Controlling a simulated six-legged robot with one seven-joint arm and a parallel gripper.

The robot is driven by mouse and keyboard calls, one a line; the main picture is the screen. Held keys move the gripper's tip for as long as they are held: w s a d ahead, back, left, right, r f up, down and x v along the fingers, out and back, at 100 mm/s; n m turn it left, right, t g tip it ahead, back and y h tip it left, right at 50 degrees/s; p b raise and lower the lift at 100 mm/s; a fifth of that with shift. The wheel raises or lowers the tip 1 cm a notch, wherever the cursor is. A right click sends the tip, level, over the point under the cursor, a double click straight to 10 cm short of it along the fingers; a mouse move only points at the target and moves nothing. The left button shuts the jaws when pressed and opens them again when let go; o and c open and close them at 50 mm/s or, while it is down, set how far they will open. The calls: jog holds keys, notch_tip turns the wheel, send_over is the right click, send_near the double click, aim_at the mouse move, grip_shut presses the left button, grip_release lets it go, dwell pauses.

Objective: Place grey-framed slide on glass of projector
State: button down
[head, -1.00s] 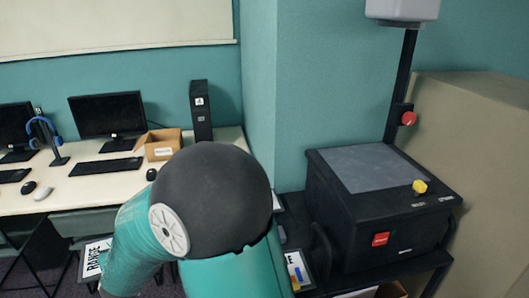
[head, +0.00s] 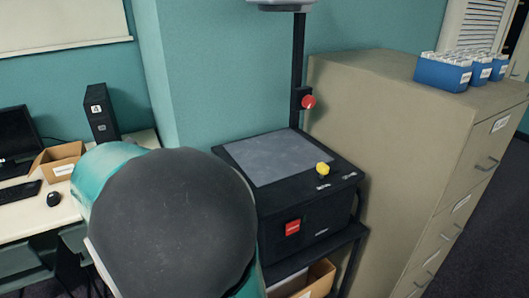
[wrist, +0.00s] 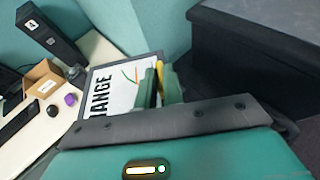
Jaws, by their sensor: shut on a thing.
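The grey-framed slide (wrist: 111,92) shows in the wrist view, a white sheet with dark lettering reading "ANGE" and coloured curves inside a grey frame. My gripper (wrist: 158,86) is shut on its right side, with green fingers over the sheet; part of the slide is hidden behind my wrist. In the head view my arm hides both gripper and slide. The overhead projector (head: 310,225) stands at the centre, its grey glass (head: 275,158) flat on top and bare. The slide is held apart from the glass.
A post (head: 298,70) with a red knob (head: 308,102) rises behind the glass, and a yellow knob (head: 323,169) sits at its front right corner. A beige cabinet (head: 385,130) stands close on the right. A desk (head: 30,215) with a cardboard box (head: 60,160) is at left.

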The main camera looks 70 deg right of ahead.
jog(key=s+d+r+m+g+y, duration=0.1)
jog(key=s+d+r+m+g, duration=0.25)
jog(key=s, duration=0.65)
jog(key=s+d+r+m+g+y, duration=0.1)
jog(key=s+d+r+m+g, duration=0.25)
jog(key=s, duration=0.65)
jog(key=s+d+r+m+g+y, duration=0.1)
jog(key=s+d+r+m+g, duration=0.3)
jog(key=s, duration=0.6)
jog(key=shift+g, duration=0.3)
jog(key=d+f, duration=0.6)
jog(key=d, duration=0.1)
jog(key=d+f, duration=0.2)
jog(key=d, duration=0.2)
jog(key=shift+w+d+f, duration=0.25)
jog(key=shift+f, duration=0.15)
jog(key=shift+d+f, duration=0.35)
jog(key=shift+f, duration=0.15)
jog(key=shift+d+f, duration=0.15)
jog(key=shift+f, duration=0.75)
jog(key=shift+d+f, duration=0.1)
jog(key=shift+f, duration=0.75)
jog(key=shift+f, duration=0.1)
jog(key=c, duration=1.5)
grip_release()
